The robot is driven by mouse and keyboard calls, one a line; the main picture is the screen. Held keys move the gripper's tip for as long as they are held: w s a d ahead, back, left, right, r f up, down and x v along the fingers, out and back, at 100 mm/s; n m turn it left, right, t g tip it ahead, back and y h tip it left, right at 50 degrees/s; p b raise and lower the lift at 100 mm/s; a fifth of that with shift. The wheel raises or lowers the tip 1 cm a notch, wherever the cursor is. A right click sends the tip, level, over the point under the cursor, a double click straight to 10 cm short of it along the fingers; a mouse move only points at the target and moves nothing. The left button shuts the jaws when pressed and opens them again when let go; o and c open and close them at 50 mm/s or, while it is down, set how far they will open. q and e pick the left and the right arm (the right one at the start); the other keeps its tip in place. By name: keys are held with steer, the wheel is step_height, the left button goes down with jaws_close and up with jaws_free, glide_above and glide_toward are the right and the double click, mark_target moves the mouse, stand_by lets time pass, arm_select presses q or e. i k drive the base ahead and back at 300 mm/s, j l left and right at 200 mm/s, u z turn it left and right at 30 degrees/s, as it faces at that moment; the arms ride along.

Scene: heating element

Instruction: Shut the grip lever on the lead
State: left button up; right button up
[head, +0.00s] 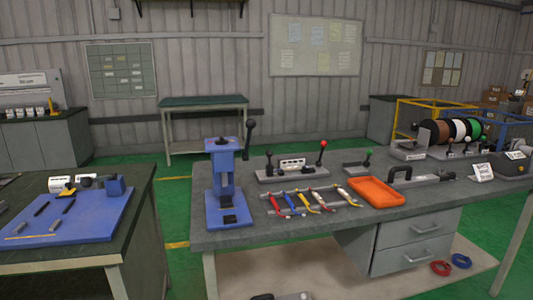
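Several levers show on the right-hand workbench, and I cannot tell which is the grip lever. A lever with a red knob (322,145) stands up at the right end of a grey fixture (291,172). A lever with a green knob (368,154) stands on a small grey-green device to its right. A black-knobbed lever (250,126) rises beside the blue press (224,183). No lead in a grip can be made out at this size. Neither of my grippers can be made out in view.
An orange tray (376,192) and several coloured hand tools (306,202) lie on the workbench (280,236). Wire spools (459,130) stand at its far right. A blue mat (75,222) covers part of the left table. Red and blue coils (441,268) lie on the floor.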

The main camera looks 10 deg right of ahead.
mark_target(269, 153)
steer(key=i+l+u, duration=0.35)
steer(key=l+u, duration=0.15)
steer(key=l, duration=0.2)
steer(key=i+l+u, duration=0.2)
steer(key=l, duration=0.25)
steer(key=l+u, duration=0.25)
steer(key=l, duration=0.15)
